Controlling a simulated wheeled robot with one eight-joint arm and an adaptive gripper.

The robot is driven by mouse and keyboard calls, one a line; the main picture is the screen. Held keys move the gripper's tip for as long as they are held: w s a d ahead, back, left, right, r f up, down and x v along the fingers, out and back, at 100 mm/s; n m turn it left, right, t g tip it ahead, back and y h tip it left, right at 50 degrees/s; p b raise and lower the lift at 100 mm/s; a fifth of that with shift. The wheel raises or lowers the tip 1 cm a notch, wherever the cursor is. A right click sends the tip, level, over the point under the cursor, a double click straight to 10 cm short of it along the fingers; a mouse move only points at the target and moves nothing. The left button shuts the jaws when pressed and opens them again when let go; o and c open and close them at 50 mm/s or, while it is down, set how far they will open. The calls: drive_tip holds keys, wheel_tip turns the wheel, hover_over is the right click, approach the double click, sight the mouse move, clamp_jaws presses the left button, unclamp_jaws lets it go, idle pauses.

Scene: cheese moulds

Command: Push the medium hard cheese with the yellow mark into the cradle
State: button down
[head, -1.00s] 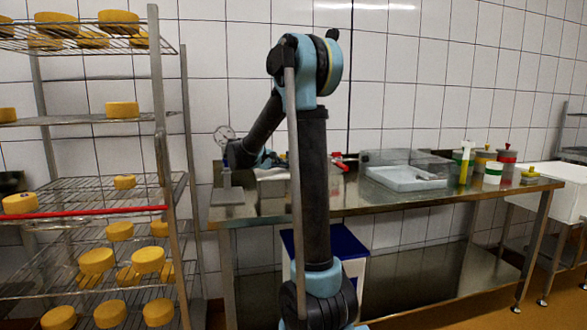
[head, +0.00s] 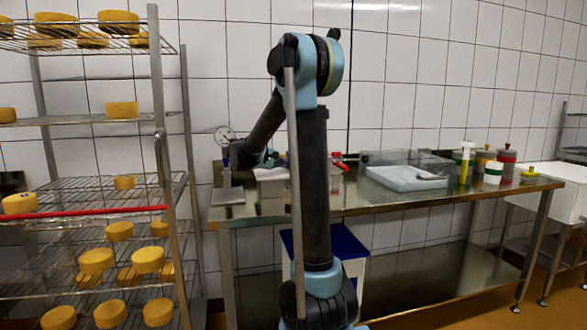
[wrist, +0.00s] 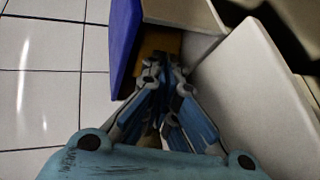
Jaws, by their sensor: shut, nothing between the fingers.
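In the wrist view my gripper (wrist: 163,68) is shut, its blue-grey fingers close together. The fingertips point at a yellow-brown surface (wrist: 158,43), perhaps the cheese, lying between a blue-violet wall (wrist: 122,42) and pale blocks. Whether the tips touch it is hard to tell. I see no yellow mark on it, and I cannot make out the cradle for certain. In the head view my upright arm hides the gripper and much of the bench's left part. A pale block (head: 271,175) shows there beside my arm.
A wire rack (head: 160,120) with several yellow cheeses stands left. In the wrist view a large pale panel (wrist: 255,95) lies close to the fingers' right.

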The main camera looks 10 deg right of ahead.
drive_tip(key=shift+a+r, duration=0.35)
drive_tip(key=shift+a, duration=0.5)
drive_tip(key=shift+a+r, duration=0.3)
drive_tip(key=shift+a, duration=0.5)
drive_tip(key=shift+a+r, duration=0.35)
drive_tip(key=shift+a, duration=0.5)
